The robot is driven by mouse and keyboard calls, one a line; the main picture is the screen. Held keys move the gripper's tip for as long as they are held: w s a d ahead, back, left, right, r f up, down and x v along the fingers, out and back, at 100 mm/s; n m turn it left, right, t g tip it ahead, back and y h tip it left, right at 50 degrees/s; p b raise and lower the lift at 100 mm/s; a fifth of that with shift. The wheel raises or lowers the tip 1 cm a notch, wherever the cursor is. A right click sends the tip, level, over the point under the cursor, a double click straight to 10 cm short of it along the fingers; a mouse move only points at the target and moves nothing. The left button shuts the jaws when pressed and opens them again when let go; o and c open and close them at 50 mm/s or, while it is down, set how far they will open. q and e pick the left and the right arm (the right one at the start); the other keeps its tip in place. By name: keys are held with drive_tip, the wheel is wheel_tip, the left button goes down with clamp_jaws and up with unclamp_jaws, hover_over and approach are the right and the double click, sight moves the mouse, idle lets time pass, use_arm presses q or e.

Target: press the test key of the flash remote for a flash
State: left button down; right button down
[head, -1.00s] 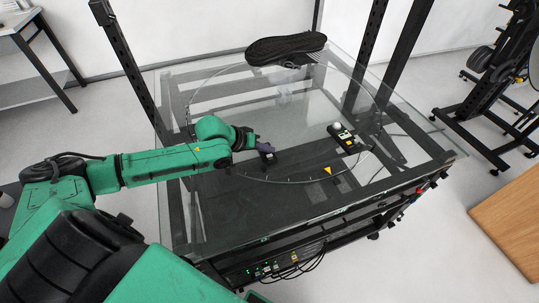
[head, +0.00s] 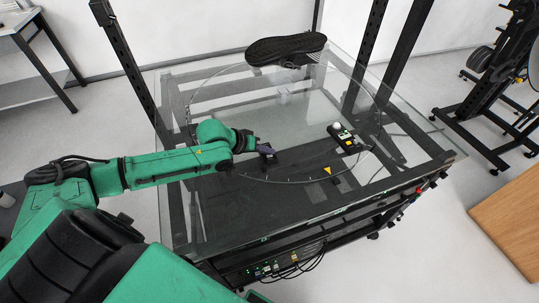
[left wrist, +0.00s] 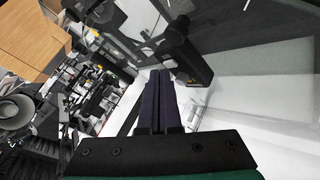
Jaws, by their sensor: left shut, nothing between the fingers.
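A small black device with a light screen, a yellow patch and a white ball-like top (head: 345,137), which looks like the flash remote, stands on the right part of the glass turntable (head: 190,112). Its keys are too small to make out. My left gripper (head: 268,152) is shut and empty, low over the glass, to the left of that device and apart from it. In the left wrist view the two dark fingers (left wrist: 160,76) lie together. A black box-shaped body (left wrist: 188,52) appears just beyond and right of the fingertips; I cannot tell surely whether it is the remote. My right gripper is not in view.
A black shoe sole (head: 286,48) lies at the back of the glass. A small clear cup-like thing (head: 284,95) stands near the middle. A yellow triangle mark (head: 327,170) is near the front rim. Dark posts (head: 130,70) rise at the back corners.

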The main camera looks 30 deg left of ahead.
use_arm(q)
drive_tip(key=shift+f, duration=0.4)
idle(0.4)
drive_tip(key=shift+r+p, duration=0.8)
drive_tip(key=shift+p, duration=0.3)
drive_tip(key=shift+r, duration=0.1)
wheel_tip(320, 180, up, 5)
drive_tip(key=p, duration=0.6)
idle(0.3)
